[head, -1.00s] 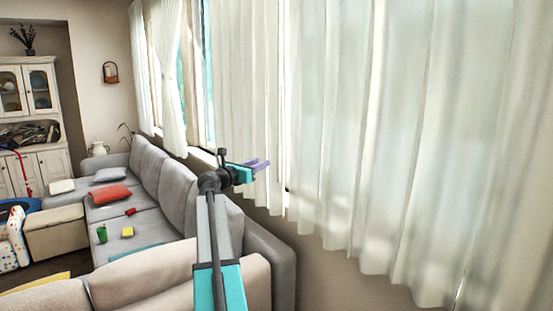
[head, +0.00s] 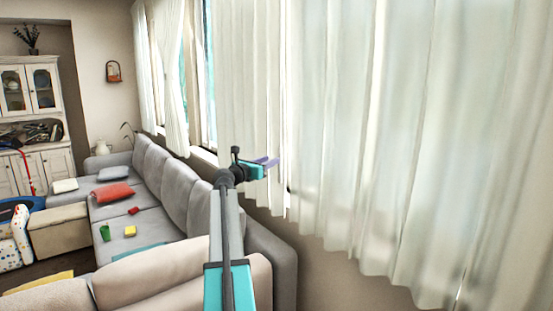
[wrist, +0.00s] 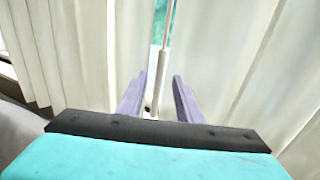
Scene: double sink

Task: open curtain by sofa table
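A long cream curtain hangs over the window in two panels, a left panel (head: 250,90) and a wide right panel (head: 400,150), with a narrow bright gap between them. My gripper (head: 272,162) is raised in front of the left panel's lower part, close to the gap. In the wrist view, its two purple fingers (wrist: 158,85) are apart. A thin white upright rod (wrist: 165,60) shows between them, with teal window behind it. The left panel (wrist: 75,50) and right panel (wrist: 210,50) stand on either side. I cannot tell whether the fingers touch any cloth.
A grey sofa (head: 185,185) runs along the window wall, its backrest below my arm. A beige sofa back (head: 160,275) stands in front of it. Another curtain (head: 165,80) hangs farther left. Cushions and small items lie on the seats. A white cabinet (head: 35,130) stands at the far left.

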